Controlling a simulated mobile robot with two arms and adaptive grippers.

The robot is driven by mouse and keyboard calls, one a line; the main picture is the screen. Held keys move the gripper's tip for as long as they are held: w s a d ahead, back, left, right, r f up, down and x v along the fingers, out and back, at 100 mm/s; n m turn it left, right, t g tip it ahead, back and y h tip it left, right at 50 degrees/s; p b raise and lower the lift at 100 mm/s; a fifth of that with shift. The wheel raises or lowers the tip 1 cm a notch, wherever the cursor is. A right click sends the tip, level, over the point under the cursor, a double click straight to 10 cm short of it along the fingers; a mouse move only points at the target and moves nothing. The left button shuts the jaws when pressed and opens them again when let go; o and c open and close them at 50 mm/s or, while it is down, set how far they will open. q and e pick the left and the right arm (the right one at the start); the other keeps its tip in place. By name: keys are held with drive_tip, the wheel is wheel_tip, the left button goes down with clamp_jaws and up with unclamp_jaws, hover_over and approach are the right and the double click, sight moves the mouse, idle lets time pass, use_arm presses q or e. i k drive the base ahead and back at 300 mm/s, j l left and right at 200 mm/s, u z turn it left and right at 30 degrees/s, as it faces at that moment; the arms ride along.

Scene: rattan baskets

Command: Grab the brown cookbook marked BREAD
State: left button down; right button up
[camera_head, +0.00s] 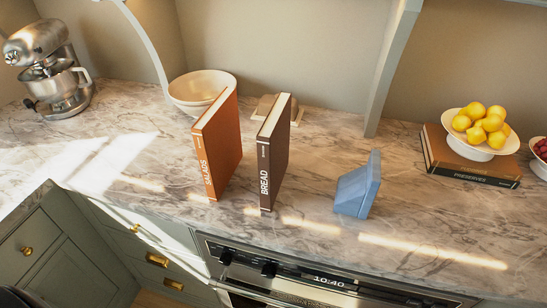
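The dark brown cookbook marked BREAD (274,152) stands upright on the marble counter, near its front edge, with its lettered spine facing me. An orange-brown book marked SALADS (219,145) stands upright to its left, with a gap between the two. Neither of my grippers shows in the head view, and nothing is touching the BREAD book from the front.
A blue wedge-shaped object (357,186) stands to the right. Behind are a cream bowl (203,88) and a partly hidden beige object (298,113). Lemons fill a bowl on stacked books (455,167). A mixer (50,70) stands left; an oven (300,284) lies below.

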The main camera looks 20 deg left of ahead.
sight(272, 139)
drive_tip(key=l+u, duration=0.35)
drive_tip(key=l, duration=0.55)
drive_tip(key=k+l+u, duration=0.1)
drive_tip(key=l+u, duration=0.3)
drive_tip(key=l, duration=0.45)
